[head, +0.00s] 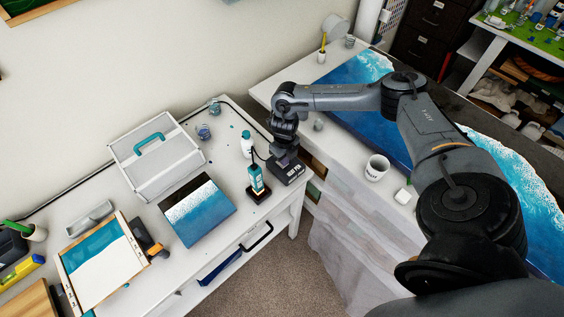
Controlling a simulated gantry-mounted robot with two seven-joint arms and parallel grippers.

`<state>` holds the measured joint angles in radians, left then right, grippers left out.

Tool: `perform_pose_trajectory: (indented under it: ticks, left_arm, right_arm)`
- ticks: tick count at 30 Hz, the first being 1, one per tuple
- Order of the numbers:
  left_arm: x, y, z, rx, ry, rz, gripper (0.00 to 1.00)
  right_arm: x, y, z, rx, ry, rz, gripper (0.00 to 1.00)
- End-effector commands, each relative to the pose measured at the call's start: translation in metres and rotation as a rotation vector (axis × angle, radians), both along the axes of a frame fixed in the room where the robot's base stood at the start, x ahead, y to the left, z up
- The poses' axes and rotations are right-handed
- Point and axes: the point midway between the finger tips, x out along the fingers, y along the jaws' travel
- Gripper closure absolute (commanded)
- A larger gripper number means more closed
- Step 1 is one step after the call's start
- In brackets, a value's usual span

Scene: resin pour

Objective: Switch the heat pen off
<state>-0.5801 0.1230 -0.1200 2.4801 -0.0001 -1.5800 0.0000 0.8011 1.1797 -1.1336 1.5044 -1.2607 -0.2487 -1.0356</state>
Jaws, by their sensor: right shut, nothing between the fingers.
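A teal and black upright tool (256,178), which looks like the heat pen, stands in a small black stand at the right end of the white desk. A dark box (287,172) with small light markings on its front, perhaps the pen's control unit, sits just to its right. My right gripper (284,160) is shut and empty, pointing down at the top of this box. I cannot tell whether it touches the box. Any switch is hidden or too small to make out. My left gripper is not in view.
A white bottle (246,144) stands behind the pen. A blue-and-white resin panel (197,212) and a silver case (155,160) lie to the left. A white mug (376,168) stands on the right-hand table near my arm. A floor gap separates the tables in front.

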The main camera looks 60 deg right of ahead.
Motion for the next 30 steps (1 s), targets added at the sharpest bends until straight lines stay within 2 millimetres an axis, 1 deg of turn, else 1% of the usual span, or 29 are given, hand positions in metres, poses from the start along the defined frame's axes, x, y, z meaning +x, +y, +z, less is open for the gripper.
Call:
perform_pose_trajectory:
  ticks: [15, 19, 23, 30]
  left_arm:
    - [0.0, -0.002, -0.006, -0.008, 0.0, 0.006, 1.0]
    - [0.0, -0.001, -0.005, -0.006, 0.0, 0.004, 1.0]
    - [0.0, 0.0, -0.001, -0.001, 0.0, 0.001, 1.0]
    - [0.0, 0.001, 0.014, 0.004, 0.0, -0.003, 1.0]
  right_arm:
    - [0.0, 0.0, -0.008, 0.0, 0.0, 0.0, 1.0]
    - [0.0, 0.0, -0.007, 0.0, -0.001, 0.0, 1.0]
    - [0.0, 0.0, -0.003, 0.0, -0.001, 0.0, 1.0]
    - [0.0, 0.0, 0.015, 0.0, -0.001, -0.001, 1.0]
